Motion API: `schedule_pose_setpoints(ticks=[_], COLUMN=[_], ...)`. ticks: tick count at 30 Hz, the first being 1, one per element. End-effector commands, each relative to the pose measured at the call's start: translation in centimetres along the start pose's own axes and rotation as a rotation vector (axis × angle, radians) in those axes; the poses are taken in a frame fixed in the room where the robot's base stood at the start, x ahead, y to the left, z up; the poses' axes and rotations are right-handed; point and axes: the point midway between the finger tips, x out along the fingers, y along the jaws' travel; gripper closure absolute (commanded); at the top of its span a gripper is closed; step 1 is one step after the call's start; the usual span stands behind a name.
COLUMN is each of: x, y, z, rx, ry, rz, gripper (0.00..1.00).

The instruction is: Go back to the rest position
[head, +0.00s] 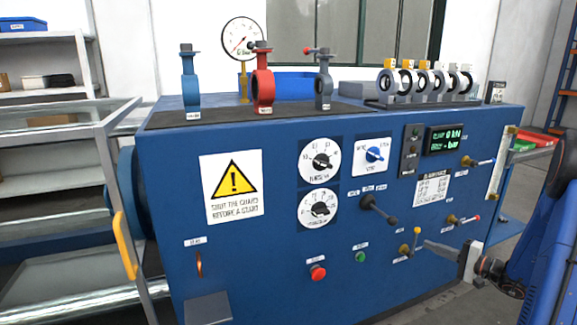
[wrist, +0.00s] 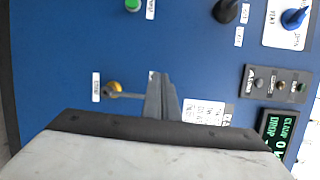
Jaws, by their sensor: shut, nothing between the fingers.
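My gripper (head: 430,246) is at the lower right of the blue test bench's front panel (head: 340,270), fingers pointing left at the panel. Its grey fingers are together and empty, and they show in the wrist view (wrist: 161,92). Close by is a small brass lever with a yellow tip (head: 416,232). In the wrist view the lever's brass hub (wrist: 113,87) lies left of the fingers, and its rod ends near them. I cannot tell whether they touch. My wrist housing hides the lower part of the wrist view.
A red button (head: 318,272), a green button (head: 361,257) and a black lever (head: 379,209) stick out of the panel. Several valves (head: 263,85) stand on the bench top. Grey shelving (head: 50,170) is at left. Open floor (head: 510,270) shows at right.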

Motion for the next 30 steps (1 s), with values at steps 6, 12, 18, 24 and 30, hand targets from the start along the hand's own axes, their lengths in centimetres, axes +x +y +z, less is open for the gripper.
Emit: schedule_pose_setpoints(ticks=[6, 12, 18, 24, 30], x=[2.6, 3.2, 2.3, 0.4, -2.4], y=[-3.5, -5.4, -6.3, -6.6, -6.5], z=[9.2, 17.2, 24.4, 30.5, 35.5], rx=[-0.04, -0.09, -0.159, -0.248, -0.356], ry=[-0.191, -0.333, -0.445, -0.522, -0.563], rz=[0.135, 0.276, 0.427, 0.581, 0.73], gripper=[1.0, 1.0, 1.0, 1.0, 1.0])
